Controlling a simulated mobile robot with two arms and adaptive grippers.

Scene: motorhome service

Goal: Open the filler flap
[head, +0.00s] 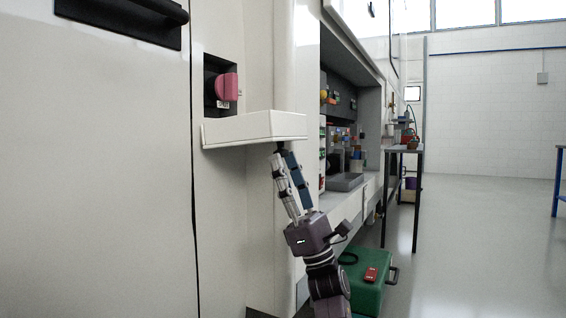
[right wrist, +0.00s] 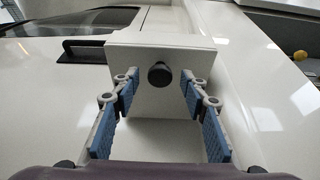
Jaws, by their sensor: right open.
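The white filler flap (head: 254,129) stands out from the motorhome's side wall, folded down roughly level below a recess. In the recess (head: 210,70) a pink filler cap (head: 227,87) shows. My right gripper (head: 283,157) is just below the flap's outer end, fingers pointing up. In the right wrist view the flap (right wrist: 140,99) shows its outer face with a dark round knob (right wrist: 160,74). The open blue-padded fingers of my right gripper (right wrist: 159,100) stand on either side of the knob, apart from it. My left gripper is not in view.
A dark handle (head: 140,12) is on the wall at upper left. An open service bay (head: 345,182) with several items is to the right. A green case (head: 365,285) with a red object stands on the floor beside my right arm. The floor further right is clear.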

